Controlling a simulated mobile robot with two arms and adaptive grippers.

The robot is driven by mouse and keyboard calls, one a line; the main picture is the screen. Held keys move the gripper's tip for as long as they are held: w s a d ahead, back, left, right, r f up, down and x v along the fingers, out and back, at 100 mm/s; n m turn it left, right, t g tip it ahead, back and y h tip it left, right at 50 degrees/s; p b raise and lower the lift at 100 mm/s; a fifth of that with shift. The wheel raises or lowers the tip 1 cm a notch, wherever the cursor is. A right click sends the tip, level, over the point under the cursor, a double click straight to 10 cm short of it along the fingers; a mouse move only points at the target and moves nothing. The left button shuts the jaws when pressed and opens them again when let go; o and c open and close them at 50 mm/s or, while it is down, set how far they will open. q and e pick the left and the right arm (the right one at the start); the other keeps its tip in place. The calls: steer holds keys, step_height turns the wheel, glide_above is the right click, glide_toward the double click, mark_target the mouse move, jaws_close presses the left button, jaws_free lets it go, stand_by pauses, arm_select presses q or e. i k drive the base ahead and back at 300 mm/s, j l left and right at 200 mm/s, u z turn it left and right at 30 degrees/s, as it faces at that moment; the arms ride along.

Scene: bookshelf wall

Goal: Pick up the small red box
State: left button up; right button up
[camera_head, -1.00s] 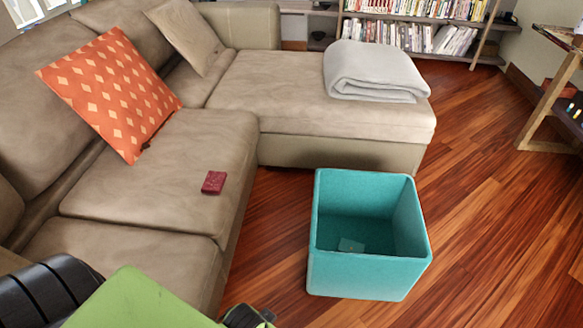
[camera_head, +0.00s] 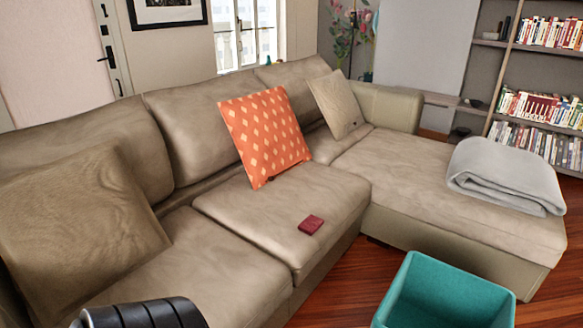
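The small red box (camera_head: 311,225) lies flat on the seat cushion of the beige sofa (camera_head: 240,215), close to the cushion's front edge. Nothing touches it or covers it. A black ribbed part of my own arm shows at the bottom left. No gripper fingers of mine are visible, so neither gripper's state shows.
An orange patterned pillow (camera_head: 264,136) leans on the backrest behind the box. A teal bin (camera_head: 450,295) stands on the wooden floor at the lower right. A folded grey blanket (camera_head: 505,173) lies on the chaise. The seat around the box is clear.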

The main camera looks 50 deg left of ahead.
mark_target(310, 225)
steer(key=u, duration=1.55)
steer(key=i+z, duration=0.2)
steer(key=k+l, duration=0.05)
